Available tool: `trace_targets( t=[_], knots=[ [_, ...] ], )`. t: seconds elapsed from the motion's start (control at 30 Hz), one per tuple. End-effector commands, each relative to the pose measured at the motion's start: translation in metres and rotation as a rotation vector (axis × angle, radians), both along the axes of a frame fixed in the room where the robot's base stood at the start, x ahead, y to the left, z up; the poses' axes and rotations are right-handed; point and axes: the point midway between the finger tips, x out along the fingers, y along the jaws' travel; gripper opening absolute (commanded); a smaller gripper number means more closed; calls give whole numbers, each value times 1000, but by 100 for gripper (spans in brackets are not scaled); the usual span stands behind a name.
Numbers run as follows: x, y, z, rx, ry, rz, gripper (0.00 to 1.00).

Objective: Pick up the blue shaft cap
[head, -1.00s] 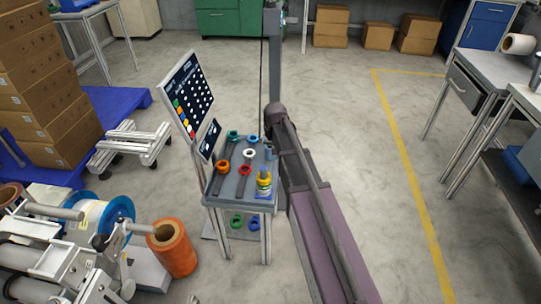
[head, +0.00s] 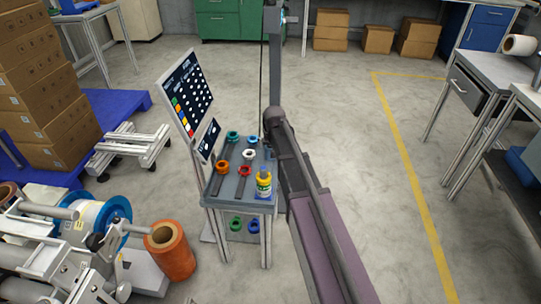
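A blue-teal ring-shaped cap (head: 252,141) sits at the back right of the small grey cart's top (head: 229,187), close to my arm in the picture. A green-teal cap (head: 232,137) is to its left and a white cap (head: 249,154) is in front of it. Another blue ring (head: 253,225) shows low down under the cart top. My arm rises just right of the cart and runs up out of the top of the picture.
An orange roll (head: 170,250) and machine are at lower left. Floor to the right is clear.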

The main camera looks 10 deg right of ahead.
Motion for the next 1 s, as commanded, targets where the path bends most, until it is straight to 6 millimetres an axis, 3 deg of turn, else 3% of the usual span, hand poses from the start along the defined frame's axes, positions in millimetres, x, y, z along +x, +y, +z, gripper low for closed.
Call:
trace_targets(
  t=[0.3, 1.0],
  knots=[
    [9, 0, -23, 0, -2, 0, 100],
    [10, 0, -24, 0, -2, 0, 100]
  ],
)
